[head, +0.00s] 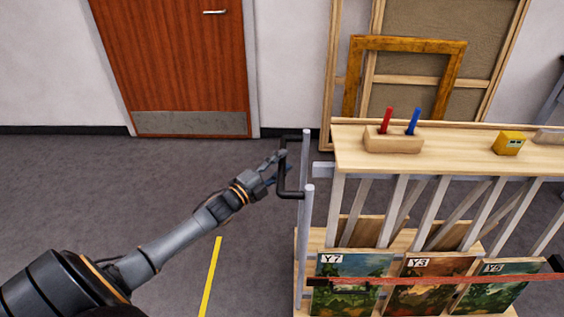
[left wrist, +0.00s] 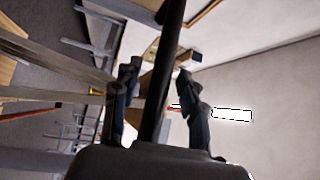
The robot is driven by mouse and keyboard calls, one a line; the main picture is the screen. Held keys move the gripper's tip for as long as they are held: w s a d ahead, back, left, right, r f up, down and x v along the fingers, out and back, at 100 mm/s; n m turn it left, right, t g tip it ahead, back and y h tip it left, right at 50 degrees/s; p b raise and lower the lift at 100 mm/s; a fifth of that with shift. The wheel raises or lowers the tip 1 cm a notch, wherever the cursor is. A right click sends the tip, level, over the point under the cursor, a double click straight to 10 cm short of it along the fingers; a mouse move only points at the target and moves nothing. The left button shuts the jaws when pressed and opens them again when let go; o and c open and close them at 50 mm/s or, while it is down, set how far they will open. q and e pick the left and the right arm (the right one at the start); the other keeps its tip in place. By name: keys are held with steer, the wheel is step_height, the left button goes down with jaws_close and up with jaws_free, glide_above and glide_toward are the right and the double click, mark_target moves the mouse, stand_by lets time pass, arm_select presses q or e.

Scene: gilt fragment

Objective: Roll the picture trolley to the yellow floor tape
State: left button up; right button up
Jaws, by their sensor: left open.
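The picture trolley (head: 352,159) stands at the right in the head view, with a pale wooden top and slotted sides holding paintings. Its black handle (head: 281,180) is on the left end, beside grey uprights. My left gripper (head: 280,165) is at the handle, its fingers open. In the left wrist view the dark handle bar (left wrist: 162,80) runs between the two open fingers (left wrist: 160,100). I cannot tell whether they touch it. The yellow floor tape (head: 210,277) lies on the floor left of the trolley. My right gripper is not in view.
Paintings marked Y7 (head: 350,285), Y3 and Y5 stand low in the trolley behind a red strap. On top are a marker block (head: 393,144) and a yellow box (head: 508,143). A brown door (head: 175,55) and leaning frames are behind. The floor left of the trolley is clear.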

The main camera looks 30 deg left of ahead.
arm_select(q)
steer(key=shift+w, duration=0.2)
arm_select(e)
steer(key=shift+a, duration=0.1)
arm_select(q)
jaws_close()
